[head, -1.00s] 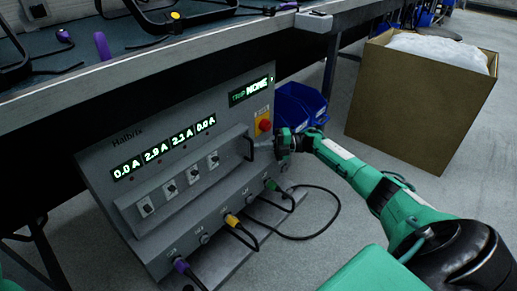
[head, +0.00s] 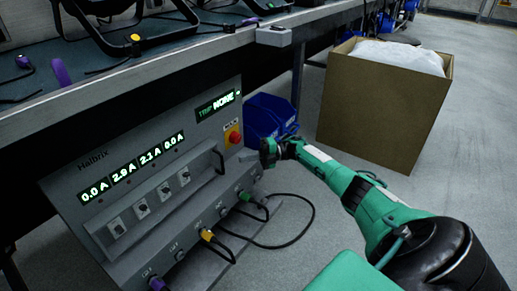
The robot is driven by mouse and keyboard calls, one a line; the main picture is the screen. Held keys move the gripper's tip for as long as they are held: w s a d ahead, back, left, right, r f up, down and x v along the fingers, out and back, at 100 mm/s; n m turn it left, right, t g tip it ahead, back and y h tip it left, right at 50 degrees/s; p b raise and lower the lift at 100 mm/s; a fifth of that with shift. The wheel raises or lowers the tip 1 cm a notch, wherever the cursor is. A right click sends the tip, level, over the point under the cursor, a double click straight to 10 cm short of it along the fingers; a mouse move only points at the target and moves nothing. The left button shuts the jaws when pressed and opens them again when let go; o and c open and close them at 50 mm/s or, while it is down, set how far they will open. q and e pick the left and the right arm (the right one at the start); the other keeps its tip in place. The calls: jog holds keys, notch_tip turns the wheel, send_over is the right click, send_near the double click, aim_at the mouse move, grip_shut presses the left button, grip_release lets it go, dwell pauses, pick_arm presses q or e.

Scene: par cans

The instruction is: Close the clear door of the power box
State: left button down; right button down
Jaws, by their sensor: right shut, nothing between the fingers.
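The grey power box (head: 70,190) stands tilted back below the bench, with lit green readouts and a row of switches (head: 163,190). A clear panel, hard to make out, appears to lie over the switch row. A dark handle (head: 220,161) stands at the right end of that row. Whether the door is fully against the box I cannot tell. My right gripper (head: 266,152) is shut and empty, just right of the box's right edge and apart from the handle. My left gripper is out of view.
A red knob (head: 234,137) sits on a yellow plate at the box's upper right. Cables with coloured plugs (head: 207,235) come from the lower front. Blue bins (head: 262,118) and a cardboard box (head: 375,110) stand behind. The bench edge (head: 150,75) overhangs the power box.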

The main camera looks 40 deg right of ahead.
jog(key=w+d+b, duration=0.1)
jog(key=d+b, duration=0.1)
jog(key=d, duration=0.4)
jog(key=shift+d, duration=0.15)
dwell(0.3)
